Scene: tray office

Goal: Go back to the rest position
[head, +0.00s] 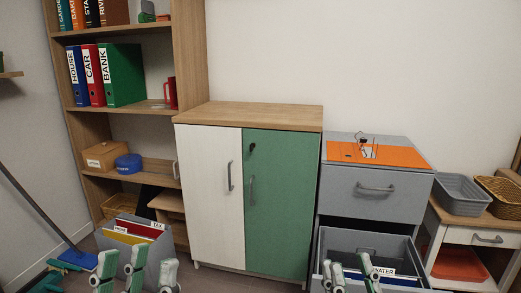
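My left gripper (136,270) shows at the bottom left, in front of a grey box of folders (181,245). Its pale green and white fingers point up and stand apart, with nothing seen between them. My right gripper (349,272) shows at the bottom, right of centre, in front of the pulled-out lower drawer (325,241) of the grey cabinet (335,189). Its fingers are also apart, and I see nothing held. The lower parts of both grippers are cut off by the picture's edge.
A wooden cabinet (265,113) with shut white and green doors stands in the middle. A bookshelf (190,60) with binders is on the left. A low table (465,236) with baskets is on the right.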

